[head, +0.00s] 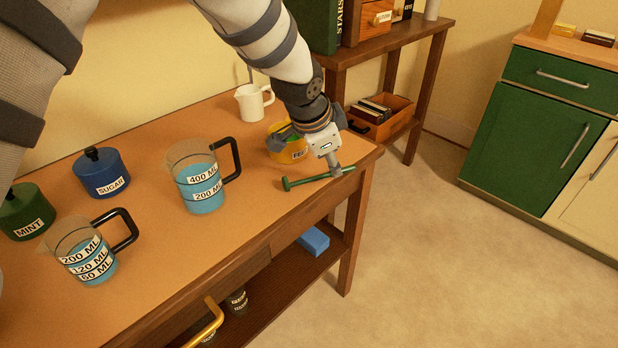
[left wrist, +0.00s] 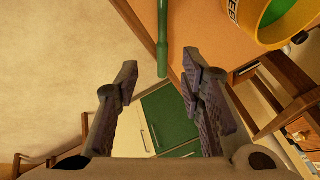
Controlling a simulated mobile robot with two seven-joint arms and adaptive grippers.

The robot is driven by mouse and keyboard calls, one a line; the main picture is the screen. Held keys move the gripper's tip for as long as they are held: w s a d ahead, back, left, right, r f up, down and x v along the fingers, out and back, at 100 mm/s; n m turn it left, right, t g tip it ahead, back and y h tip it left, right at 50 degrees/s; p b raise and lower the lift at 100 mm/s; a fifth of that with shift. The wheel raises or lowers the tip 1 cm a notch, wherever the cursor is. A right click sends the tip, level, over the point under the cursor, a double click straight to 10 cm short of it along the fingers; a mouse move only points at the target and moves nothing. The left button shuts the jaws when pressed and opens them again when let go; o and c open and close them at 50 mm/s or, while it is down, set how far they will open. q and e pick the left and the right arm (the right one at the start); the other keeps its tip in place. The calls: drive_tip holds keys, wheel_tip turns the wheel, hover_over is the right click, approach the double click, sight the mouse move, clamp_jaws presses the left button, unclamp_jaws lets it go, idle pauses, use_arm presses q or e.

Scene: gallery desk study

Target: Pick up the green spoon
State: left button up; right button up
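The green spoon (head: 305,181) lies near the right end of the wooden desk, its right end by the desk's edge. In the left wrist view the spoon (left wrist: 162,30) is a thin green rod coming down from the top, its near end between the fingertips. My left gripper (head: 337,172) is right over the spoon's right part. In the left wrist view the left gripper (left wrist: 160,75) has its two fingers apart, with a gap on both sides of the rod. In the head view it hides a small part of the spoon. My right gripper is not in view.
A yellow labelled container (head: 290,152) stands just behind the spoon. A white pitcher (head: 252,104), two measuring jugs (head: 203,180) (head: 88,255) of blue liquid, a blue sugar pot (head: 103,174) and a green mint pot (head: 25,213) stand on the desk (head: 240,225). Its front right is clear.

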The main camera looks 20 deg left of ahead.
sight(333, 180)
use_arm(q)
drive_tip(key=x, duration=0.4)
drive_tip(key=shift+a+f+b, duration=0.1)
drive_tip(key=shift+f+b, duration=0.25)
drive_tip(key=shift+w+f, duration=0.15)
drive_tip(key=shift+w, duration=0.15)
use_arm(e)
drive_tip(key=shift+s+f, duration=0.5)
use_arm(q)
clamp_jaws()
